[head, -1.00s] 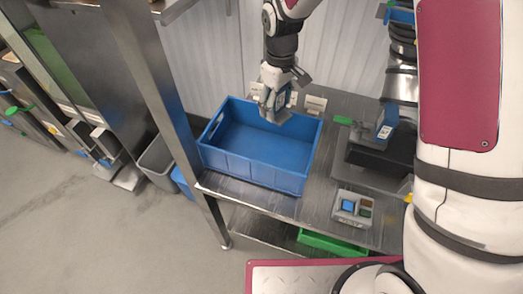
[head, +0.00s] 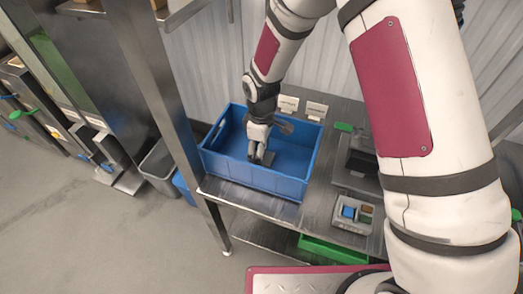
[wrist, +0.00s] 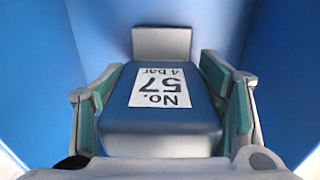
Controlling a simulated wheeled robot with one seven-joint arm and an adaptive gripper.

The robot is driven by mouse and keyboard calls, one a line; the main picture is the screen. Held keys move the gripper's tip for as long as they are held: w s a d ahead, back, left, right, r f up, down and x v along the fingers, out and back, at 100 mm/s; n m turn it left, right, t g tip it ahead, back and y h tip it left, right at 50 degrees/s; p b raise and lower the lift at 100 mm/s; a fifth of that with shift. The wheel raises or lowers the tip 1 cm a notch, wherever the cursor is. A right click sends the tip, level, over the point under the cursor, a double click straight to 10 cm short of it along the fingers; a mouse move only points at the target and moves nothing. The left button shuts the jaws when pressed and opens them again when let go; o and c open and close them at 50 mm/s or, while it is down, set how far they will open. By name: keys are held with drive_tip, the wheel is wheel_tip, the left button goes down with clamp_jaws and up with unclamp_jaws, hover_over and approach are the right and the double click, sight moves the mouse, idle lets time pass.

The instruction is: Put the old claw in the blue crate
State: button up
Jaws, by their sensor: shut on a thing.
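The blue crate (head: 240,176) stands open on the steel table, and its blue walls surround the wrist view (wrist: 285,60). My gripper (head: 262,157) is down inside the crate, below its rim. In the wrist view my gripper (wrist: 165,105) is shut on the old claw (wrist: 160,125), a blue block with a grey end and a white label reading "No. 57, 4 bar". Green-lined fingers press on both of its sides. In the head view only a small dark part of the claw shows beneath the fingers. Whether it touches the crate floor I cannot tell.
A grey box with coloured buttons (head: 352,214) sits right of the crate, near the table's front edge. A dark device (head: 361,160) stands behind it, partly hidden by my arm. White cards (head: 316,110) stand behind the crate. A steel post (head: 160,90) rises at the left.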

drive_tip(key=shift+f, duration=0.45)
drive_tip(key=o, duration=1.8)
